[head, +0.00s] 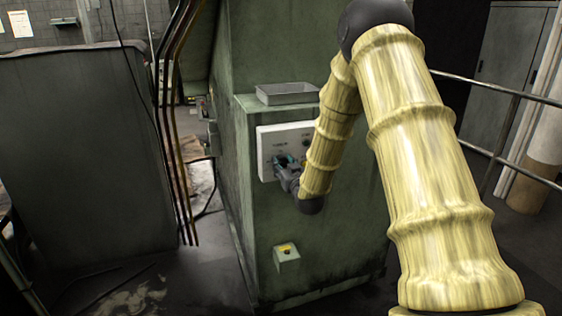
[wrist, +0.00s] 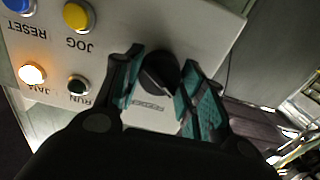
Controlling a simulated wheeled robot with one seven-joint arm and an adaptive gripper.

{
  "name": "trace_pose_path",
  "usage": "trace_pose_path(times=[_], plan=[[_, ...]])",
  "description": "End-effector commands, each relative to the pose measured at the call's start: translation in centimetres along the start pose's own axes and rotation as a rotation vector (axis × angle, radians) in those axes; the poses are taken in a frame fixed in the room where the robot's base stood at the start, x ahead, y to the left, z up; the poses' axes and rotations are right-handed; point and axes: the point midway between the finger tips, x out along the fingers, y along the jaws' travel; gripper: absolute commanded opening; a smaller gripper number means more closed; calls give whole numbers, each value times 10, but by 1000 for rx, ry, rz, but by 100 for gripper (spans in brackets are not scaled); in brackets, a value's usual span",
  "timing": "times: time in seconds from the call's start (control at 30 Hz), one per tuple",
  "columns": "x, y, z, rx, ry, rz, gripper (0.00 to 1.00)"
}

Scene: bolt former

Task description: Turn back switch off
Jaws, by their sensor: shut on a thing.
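The switch is a black rotary knob (wrist: 158,75) on the pale control panel (wrist: 215,30). In the wrist view it sits between the two teal-padded fingers of my gripper (wrist: 163,64), which is shut on it. A label plate lies beside the knob, too blurred to read. In the head view my gripper (head: 284,168) reaches the front of the white panel (head: 264,145), and the knob is hidden there behind the fingers and arm.
The wrist view shows a blue RESET button (wrist: 20,5), a yellow JOG button (wrist: 77,15), a lit button (wrist: 33,74) and a dark RUN button (wrist: 78,86). A metal tray (head: 287,94) lies on the green machine (head: 262,215); a yellow-topped box (head: 286,258) is below the panel.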

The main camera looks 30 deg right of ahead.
Motion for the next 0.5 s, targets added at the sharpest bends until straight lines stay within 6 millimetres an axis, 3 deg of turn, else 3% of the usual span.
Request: trace_pose_path(times=[0.3, 0.5], plan=[[0, 0, 1, -248, 0, 1, 2], [0, 0, 0, -307, 0, 0, 2]])
